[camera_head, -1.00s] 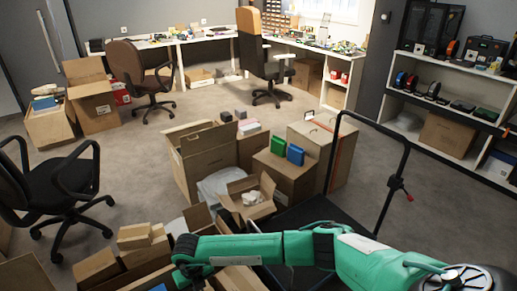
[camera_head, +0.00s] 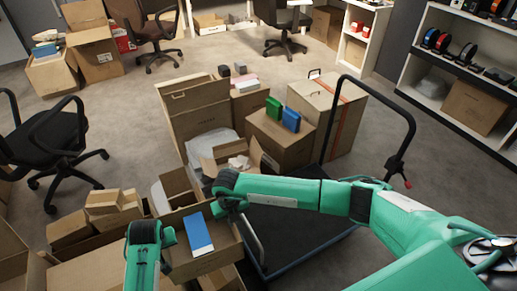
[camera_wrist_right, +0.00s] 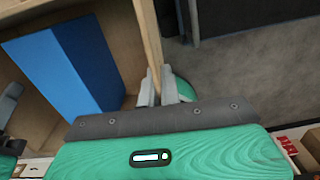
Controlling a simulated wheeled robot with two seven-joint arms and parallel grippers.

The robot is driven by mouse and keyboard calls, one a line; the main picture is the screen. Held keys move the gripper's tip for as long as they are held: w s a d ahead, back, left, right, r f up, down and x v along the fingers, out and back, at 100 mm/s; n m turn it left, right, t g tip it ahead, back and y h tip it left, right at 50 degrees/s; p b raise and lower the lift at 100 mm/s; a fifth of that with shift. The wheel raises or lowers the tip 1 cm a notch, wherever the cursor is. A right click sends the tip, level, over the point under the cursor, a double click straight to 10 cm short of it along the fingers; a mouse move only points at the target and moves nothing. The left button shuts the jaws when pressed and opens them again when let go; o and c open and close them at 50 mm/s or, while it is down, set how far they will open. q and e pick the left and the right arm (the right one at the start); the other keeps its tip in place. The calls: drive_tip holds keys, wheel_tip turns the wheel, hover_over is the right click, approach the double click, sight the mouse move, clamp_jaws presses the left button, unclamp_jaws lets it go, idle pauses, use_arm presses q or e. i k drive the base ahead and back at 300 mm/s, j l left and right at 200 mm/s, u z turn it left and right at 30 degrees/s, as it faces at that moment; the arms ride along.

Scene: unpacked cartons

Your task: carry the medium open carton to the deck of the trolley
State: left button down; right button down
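The medium open carton (camera_head: 230,258) is at the bottom centre of the head view, with a blue-and-white box (camera_head: 198,235) inside. My right gripper (camera_head: 222,212) is at its far right rim. In the right wrist view, the right gripper's fingers (camera_wrist_right: 160,88) are closed on either side of a carton wall (camera_wrist_right: 148,30), with the blue box (camera_wrist_right: 65,65) inside. My left gripper (camera_head: 168,237) is at the carton's left wall; its fingertips are mostly hidden. The trolley's dark deck (camera_head: 295,235) lies right of the carton, partly behind my right arm, with its handle (camera_head: 408,130) upright.
A smaller open carton (camera_head: 235,160), a large open carton (camera_head: 200,115) and a carton with green and blue boxes (camera_head: 280,140) stand behind. A tall closed carton (camera_head: 330,115) is beside the deck. Piled cartons (camera_head: 75,230) are at left. The visible deck is bare.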

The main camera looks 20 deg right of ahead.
sight(292, 222)
drive_tip(key=i+l, duration=0.1)
drive_tip(key=l, duration=0.35)
drive_tip(key=i+l+z, duration=0.15)
drive_tip(key=l, duration=0.7)
drive_tip(key=i+l+z, duration=0.15)
drive_tip(key=l, duration=0.25)
